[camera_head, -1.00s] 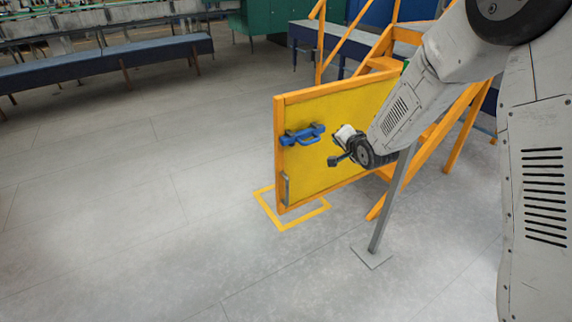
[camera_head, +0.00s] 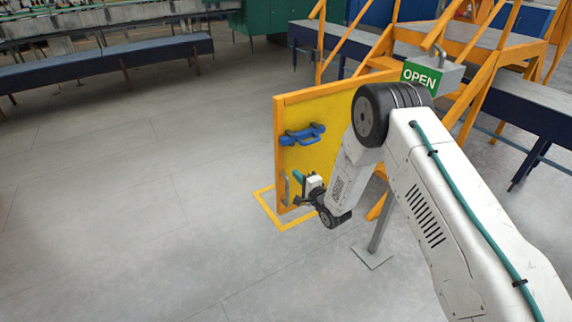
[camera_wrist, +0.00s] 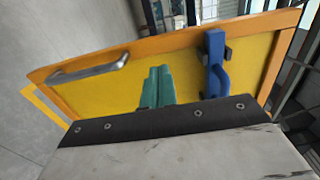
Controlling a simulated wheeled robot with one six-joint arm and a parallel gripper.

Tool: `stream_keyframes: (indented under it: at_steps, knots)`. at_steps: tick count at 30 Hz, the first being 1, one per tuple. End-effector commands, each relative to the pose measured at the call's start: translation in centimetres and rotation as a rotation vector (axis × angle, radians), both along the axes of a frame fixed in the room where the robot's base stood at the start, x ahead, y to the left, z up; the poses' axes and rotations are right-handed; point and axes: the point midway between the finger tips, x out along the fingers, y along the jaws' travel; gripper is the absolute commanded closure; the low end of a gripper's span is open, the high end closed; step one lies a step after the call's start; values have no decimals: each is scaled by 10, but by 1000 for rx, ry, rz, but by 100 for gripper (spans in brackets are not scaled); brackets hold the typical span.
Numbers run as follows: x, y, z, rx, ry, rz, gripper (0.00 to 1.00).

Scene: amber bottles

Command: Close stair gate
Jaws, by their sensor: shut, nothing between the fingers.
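The stair gate (camera_head: 318,160) is a yellow panel with an orange frame, standing swung out from the orange stairs (camera_head: 385,62). A blue latch with a handle (camera_head: 303,134) is on its upper face, and a grey metal pull bar (camera_head: 287,188) is low near its free edge. My gripper (camera_head: 298,176) has teal fingers, shut and empty, in front of the lower panel near the bar. In the wrist view, the fingers (camera_wrist: 157,86) point at the yellow panel between the pull bar (camera_wrist: 90,68) and the blue latch (camera_wrist: 216,62). I cannot tell whether they touch it.
A green OPEN sign (camera_head: 421,77) stands on a grey post (camera_head: 376,235) beside the gate, partly behind my arm. A yellow floor outline (camera_head: 268,208) lies under the gate's free edge. Floor to the left is clear up to a blue bench (camera_head: 100,65).

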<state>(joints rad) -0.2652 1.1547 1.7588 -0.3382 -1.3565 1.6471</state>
Motion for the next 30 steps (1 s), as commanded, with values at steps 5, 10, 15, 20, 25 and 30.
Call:
stream_keyframes:
  at_steps: [5,10,15,20,25,30]
  knots:
    - [33,22,0,0,-2,0,100]
    - [56,38,0,-1,-2,0,100]
    - [69,46,0,-1,0,-1,100]
    - [72,48,0,-1,0,-1,100]
    - [72,48,0,-1,0,-1,100]
    - [72,50,0,-1,0,-1,100]
